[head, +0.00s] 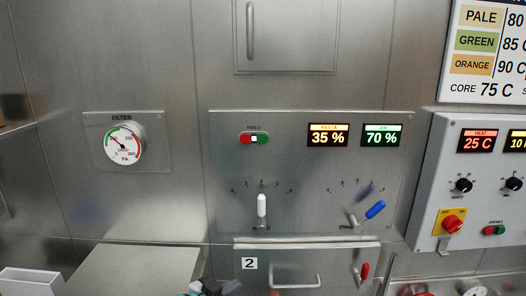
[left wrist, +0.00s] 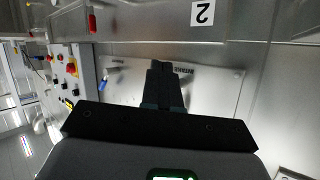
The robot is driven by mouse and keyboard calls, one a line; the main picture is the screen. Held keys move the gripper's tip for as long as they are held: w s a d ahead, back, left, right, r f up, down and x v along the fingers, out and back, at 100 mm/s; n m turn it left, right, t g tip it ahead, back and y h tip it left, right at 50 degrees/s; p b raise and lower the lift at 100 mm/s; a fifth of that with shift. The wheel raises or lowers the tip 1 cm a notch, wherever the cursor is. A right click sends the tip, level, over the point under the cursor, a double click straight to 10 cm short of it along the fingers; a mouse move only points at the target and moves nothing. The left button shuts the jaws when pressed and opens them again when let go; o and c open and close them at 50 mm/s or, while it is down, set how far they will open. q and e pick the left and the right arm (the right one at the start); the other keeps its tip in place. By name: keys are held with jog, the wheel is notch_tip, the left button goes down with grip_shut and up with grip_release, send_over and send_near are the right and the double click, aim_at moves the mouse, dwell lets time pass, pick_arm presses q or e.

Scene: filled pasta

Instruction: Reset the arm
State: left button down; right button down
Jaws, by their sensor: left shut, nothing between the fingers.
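My right gripper is in neither view.
A steel control panel (head: 222,172) carries a white-handled lever (head: 262,205), a blue-handled lever (head: 375,209) and displays reading 35 % and 70 %. Below is a drawer handle (head: 296,281) and a red-handled lever (head: 365,270). A filter gauge (head: 123,143) is left; a heat control box (head: 441,150) is right.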

pick_arm(q)
jog(key=s+a+f+n+g+y, duration=0.1)
jog(key=s+a+f+n+g, duration=0.15)
jog(key=s+f, duration=0.55)
jog(key=s+a+f+n+g+y, duration=0.1)
jog(key=s+f+n+g+y, duration=0.2)
jog(key=f, duration=0.9)
jog(key=s+f+n+g, duration=0.2)
jog(key=s+f, duration=0.2)
jog(key=s, duration=0.6)
jog(key=s+f+n+g, duration=0.3)
jog(key=s+f, duration=0.1)
jog(key=s, duration=0.7)
jog(key=shift+a+f, duration=0.25)
jog(key=shift+a, duration=0.05)
jog(key=shift+n, duration=0.25)
